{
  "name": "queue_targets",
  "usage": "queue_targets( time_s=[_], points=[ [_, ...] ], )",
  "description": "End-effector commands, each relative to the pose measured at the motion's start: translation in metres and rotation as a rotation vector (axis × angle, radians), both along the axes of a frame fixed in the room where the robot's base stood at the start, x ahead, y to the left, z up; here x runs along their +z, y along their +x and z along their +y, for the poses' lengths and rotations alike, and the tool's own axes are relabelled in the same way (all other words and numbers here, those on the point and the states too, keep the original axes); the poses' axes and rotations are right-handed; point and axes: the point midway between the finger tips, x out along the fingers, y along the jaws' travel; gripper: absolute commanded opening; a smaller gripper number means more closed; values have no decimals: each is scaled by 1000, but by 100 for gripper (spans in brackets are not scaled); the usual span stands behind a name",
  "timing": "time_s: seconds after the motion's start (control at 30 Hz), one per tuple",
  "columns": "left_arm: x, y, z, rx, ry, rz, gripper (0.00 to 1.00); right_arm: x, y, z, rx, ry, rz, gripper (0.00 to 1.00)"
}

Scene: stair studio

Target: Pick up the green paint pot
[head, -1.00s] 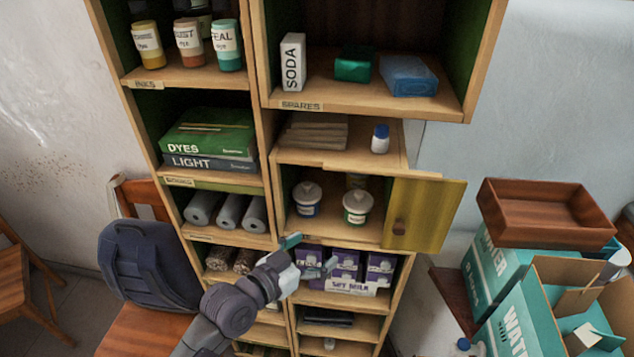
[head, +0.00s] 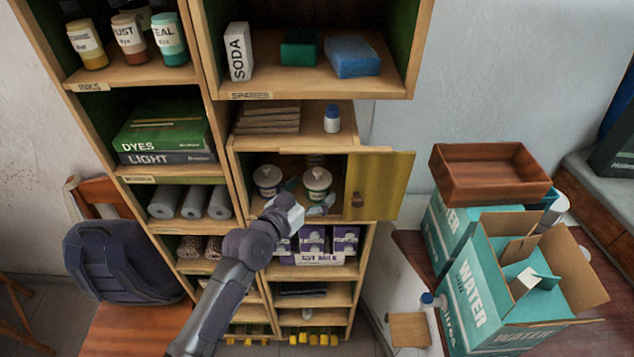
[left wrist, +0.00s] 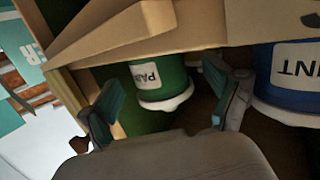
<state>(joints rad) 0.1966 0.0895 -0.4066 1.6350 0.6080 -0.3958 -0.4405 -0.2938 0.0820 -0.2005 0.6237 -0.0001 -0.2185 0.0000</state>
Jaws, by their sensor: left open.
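The green paint pot (head: 317,180) has a white lid and stands in the cupboard compartment with the open yellow-green door. In the left wrist view, which is upside down, its green side and PAINT label (left wrist: 152,75) show between the fingers. My left gripper (head: 308,198) is open at the compartment's front, its fingertips around the pot's lower front; I cannot tell whether they touch it. A blue paint pot (head: 267,180) stands to the left; it also shows in the left wrist view (left wrist: 292,75), close beside one finger. My right gripper is not in view.
The door (head: 380,187) stands open to the right. Another container (head: 315,160) is partly hidden behind the green pot.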

Motion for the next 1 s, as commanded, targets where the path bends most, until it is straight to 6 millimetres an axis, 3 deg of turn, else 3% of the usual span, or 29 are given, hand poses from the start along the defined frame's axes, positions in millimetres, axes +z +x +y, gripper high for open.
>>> queue_targets(
  time_s=[0.17, 0.43, 0.9, 1.0],
  points=[
    [-2, 17, -11, 0, 1, 0, 90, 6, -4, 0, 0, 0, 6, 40],
    [-3, 19, -13, 0, 0, 0, 90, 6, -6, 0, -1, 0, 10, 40],
    [-3, 19, -13, 1, 2, 0, 13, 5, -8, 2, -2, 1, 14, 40],
    [-2, 19, -13, 1, 0, -2, 13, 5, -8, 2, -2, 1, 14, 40]
  ],
)
